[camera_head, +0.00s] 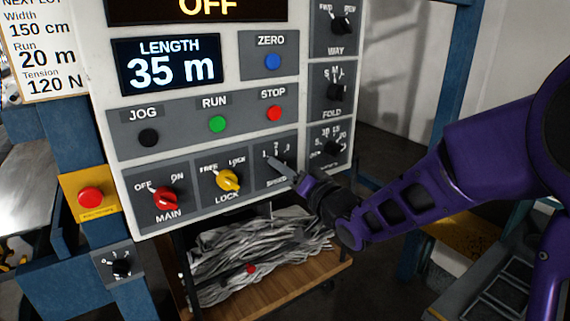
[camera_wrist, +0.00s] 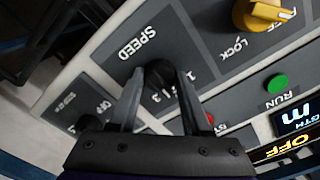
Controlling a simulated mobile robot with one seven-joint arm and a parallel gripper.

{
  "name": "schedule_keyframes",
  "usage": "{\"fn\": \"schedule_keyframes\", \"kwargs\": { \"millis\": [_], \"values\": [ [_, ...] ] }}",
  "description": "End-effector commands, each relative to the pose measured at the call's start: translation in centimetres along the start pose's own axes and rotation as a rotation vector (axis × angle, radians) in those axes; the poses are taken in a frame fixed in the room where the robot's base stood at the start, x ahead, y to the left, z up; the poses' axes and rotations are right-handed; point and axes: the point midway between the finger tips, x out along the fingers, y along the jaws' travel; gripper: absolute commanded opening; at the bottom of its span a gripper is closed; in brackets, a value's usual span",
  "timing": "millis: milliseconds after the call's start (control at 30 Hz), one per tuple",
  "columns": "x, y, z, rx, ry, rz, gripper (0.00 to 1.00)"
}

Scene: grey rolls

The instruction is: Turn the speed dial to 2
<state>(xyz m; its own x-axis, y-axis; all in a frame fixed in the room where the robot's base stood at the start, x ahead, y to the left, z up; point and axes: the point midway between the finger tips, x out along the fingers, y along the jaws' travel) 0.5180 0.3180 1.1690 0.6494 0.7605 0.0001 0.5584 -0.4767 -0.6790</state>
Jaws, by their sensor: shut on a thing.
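In the wrist view the marks 1 and 3 show beside the knob; the fingers cover part of the scale. In the head view the scale marks show above my fingertips, and the knob is hidden behind them. Which mark the dial points to cannot be told.
The yellow lock knob (camera_head: 229,181) sits left of the speed plate, with the red main knob (camera_head: 165,197) further left. The small dials at the panel's right edge, such as the fold dial (camera_head: 336,92), are close to my gripper. A cart with grey strips (camera_head: 255,250) stands below.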

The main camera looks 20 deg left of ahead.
Motion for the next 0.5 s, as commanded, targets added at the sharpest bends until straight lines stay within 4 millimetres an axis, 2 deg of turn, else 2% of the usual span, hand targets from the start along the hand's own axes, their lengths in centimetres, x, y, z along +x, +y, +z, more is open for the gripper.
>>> {"fn": "schedule_keyframes", "kwargs": {
  "millis": [500],
  "values": [
    [0.03, -0.05, -0.01, 0.04, 0.001, -0.001, 0.0]
  ]
}}
